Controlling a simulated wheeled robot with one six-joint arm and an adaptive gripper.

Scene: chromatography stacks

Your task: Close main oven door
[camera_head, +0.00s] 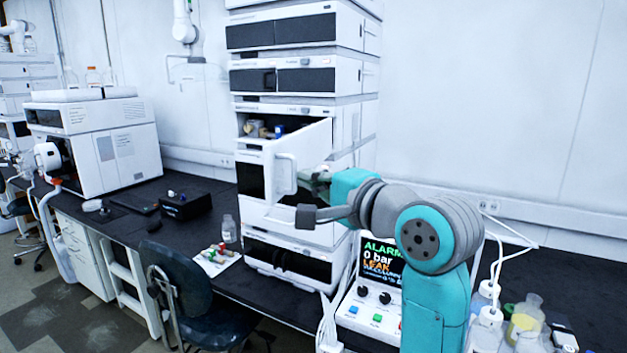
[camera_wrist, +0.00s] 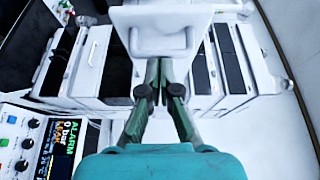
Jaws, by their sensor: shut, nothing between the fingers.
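The main oven door (camera_head: 308,150) is a white panel with a loop handle (camera_head: 285,176). It stands open, swung out from the instrument stack, and the oven compartment (camera_head: 268,127) shows small fittings inside. In the wrist view the door (camera_wrist: 160,17) is at the top centre, with its handle (camera_wrist: 162,52) just ahead of my fingertips. My gripper (camera_head: 308,178) is at the door's handle in the head view. In the wrist view my gripper (camera_wrist: 160,88) has its fingertips together and holds nothing. I cannot tell whether the tips touch the handle.
An alarm control panel (camera_head: 380,270) stands to the right of the stack, close under my arm. Bottles (camera_head: 525,315) stand at the right bench end. A chair (camera_head: 195,295), a black box (camera_head: 185,205) and a small bottle (camera_head: 228,230) are to the left.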

